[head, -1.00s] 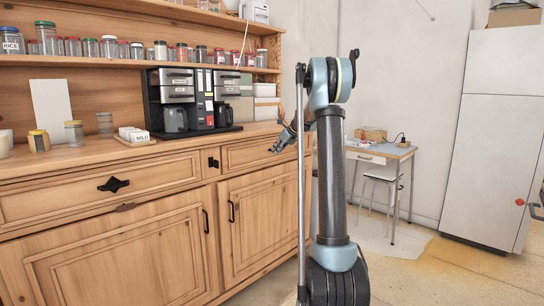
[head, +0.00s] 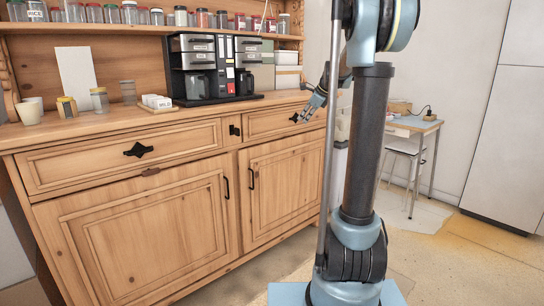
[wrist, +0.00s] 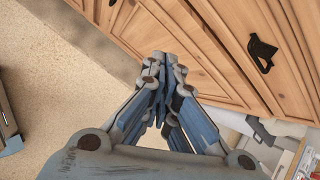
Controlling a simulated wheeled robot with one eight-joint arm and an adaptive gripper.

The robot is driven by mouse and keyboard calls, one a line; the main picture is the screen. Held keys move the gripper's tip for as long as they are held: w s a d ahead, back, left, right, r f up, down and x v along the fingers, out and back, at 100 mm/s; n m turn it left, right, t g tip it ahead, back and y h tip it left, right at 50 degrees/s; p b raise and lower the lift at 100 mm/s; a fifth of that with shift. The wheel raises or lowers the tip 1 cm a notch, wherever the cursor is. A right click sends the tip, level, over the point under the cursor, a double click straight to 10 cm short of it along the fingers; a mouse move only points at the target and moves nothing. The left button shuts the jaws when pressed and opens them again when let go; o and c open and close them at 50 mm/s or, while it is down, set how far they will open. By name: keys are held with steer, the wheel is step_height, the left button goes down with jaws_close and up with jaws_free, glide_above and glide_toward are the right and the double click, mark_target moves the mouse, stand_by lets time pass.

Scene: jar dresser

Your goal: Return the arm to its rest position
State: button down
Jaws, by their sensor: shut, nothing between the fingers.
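My gripper (head: 316,99) is in front of the dresser's right end, near the handle of the right drawer, partly behind my own upright arm. In the wrist view my gripper (wrist: 164,72) has its blue-grey fingers drawn together with nothing between them. The arm stands raised and bent, its elbow at the top of the head view. The wooden dresser (head: 125,240) also shows in the wrist view (wrist: 200,50). I cannot tell the exact gap between the fingers and the dresser front.
A coffee machine (head: 208,68), a white tray of packets (head: 157,103), a beige cup (head: 28,113) and jars stand on the dresser top. More jars line the shelf. A small table (head: 415,125) and stool (head: 404,147) stand at the right. Both drawers and doors are shut.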

steer(key=s+f+n+g+h, duration=0.1)
steer(key=s+f+n, duration=0.4)
steer(key=s, duration=0.7)
steer(key=s+d+f+n+g+h, duration=0.1)
steer(key=s+f+n, duration=0.4)
steer(key=s, duration=0.8)
steer(key=s+f+n+g+h, duration=0.1)
steer(key=s+f+n, duration=0.4)
steer(key=s, duration=0.7)
steer(key=s+d+f+n+h, duration=0.1)
steer(key=s+d+f+n, duration=0.1)
steer(key=s+f+n, duration=0.5)
steer(key=s+f, duration=0.1)
steer(key=s, duration=0.3)
steer(key=shift+d+f+h, duration=0.25)
steer(key=shift+h, duration=0.15)
